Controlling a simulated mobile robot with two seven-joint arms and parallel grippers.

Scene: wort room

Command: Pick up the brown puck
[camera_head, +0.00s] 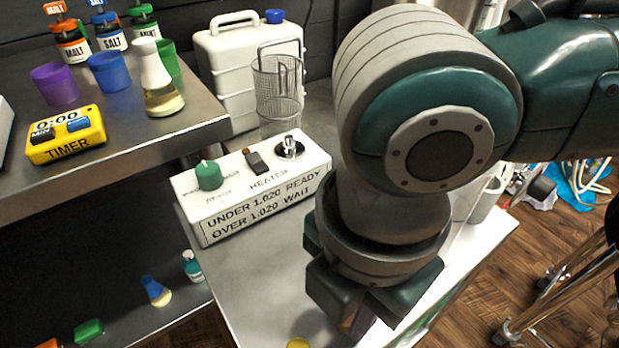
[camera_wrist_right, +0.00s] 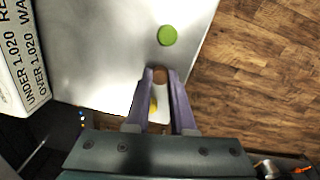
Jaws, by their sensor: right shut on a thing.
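The brown puck (camera_wrist_right: 160,75) shows in the right wrist view, between the tips of my right gripper's purple fingers (camera_wrist_right: 160,79). My right gripper is shut on it. In the head view my right gripper (camera_head: 356,322) points down over the front part of the metal table, and its own body hides most of the fingertips. I cannot tell whether the puck is touching the table or is lifted. My left gripper is not in view.
A green puck (camera_wrist_right: 167,35) and a yellow puck (camera_wrist_right: 153,104) lie on the table (camera_wrist_right: 100,60) either side of the brown one. The heater box (camera_head: 255,185) stands left of my right gripper. A wire basket (camera_head: 277,90) is behind it. A shelf (camera_head: 120,145) with cups is at left.

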